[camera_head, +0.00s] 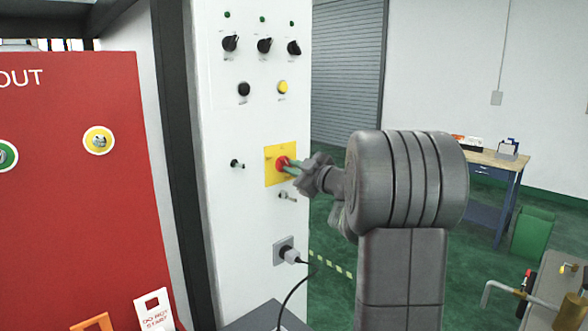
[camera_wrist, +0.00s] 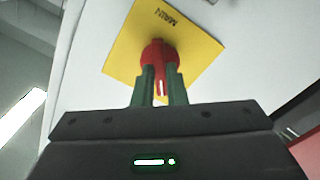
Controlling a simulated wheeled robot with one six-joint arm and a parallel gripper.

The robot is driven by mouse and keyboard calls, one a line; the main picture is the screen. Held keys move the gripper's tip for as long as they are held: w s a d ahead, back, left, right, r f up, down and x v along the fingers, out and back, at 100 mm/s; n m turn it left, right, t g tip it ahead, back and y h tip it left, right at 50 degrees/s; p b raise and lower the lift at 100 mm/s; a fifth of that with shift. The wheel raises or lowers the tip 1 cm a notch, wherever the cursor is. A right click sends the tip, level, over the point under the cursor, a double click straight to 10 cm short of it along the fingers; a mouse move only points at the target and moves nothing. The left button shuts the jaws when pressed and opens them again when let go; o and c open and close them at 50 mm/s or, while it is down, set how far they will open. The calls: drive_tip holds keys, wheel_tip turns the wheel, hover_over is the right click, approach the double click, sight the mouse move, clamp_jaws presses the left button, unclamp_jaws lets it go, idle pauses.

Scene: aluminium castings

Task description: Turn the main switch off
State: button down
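The main switch is a red rotary knob (camera_wrist: 159,53) on a yellow plate (camera_wrist: 193,62) marked MAIN, fixed to a white cabinet panel.
The white panel (camera_head: 234,205) also carries black selector knobs (camera_head: 264,45), a yellow button (camera_head: 282,87) and a socket with a plugged-in cable (camera_head: 288,253) below the switch. A red lockout board (camera_head: 80,220) stands at left. A workbench (camera_head: 490,160) is at the back right.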

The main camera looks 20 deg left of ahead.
drive_tip(key=shift+f+n+b, duration=0.25)
drive_tip(key=shift+n+b, duration=0.65)
drive_tip(key=shift+b, duration=0.1)
drive_tip(key=shift+n+b, duration=0.65)
drive_tip(key=shift+n, duration=0.25)
drive_tip(key=shift+r+n, duration=0.25)
drive_tip(key=shift+n, duration=0.25)
drive_tip(key=c, duration=1.5)
unclamp_jaws()
drive_tip(key=shift+o, duration=0.2)
drive_tip(key=b+v, duration=0.2)
drive_tip(key=v, duration=1.2)
drive_tip(key=shift+w+a, duration=0.1)
drive_tip(key=shift+a, duration=0.05)
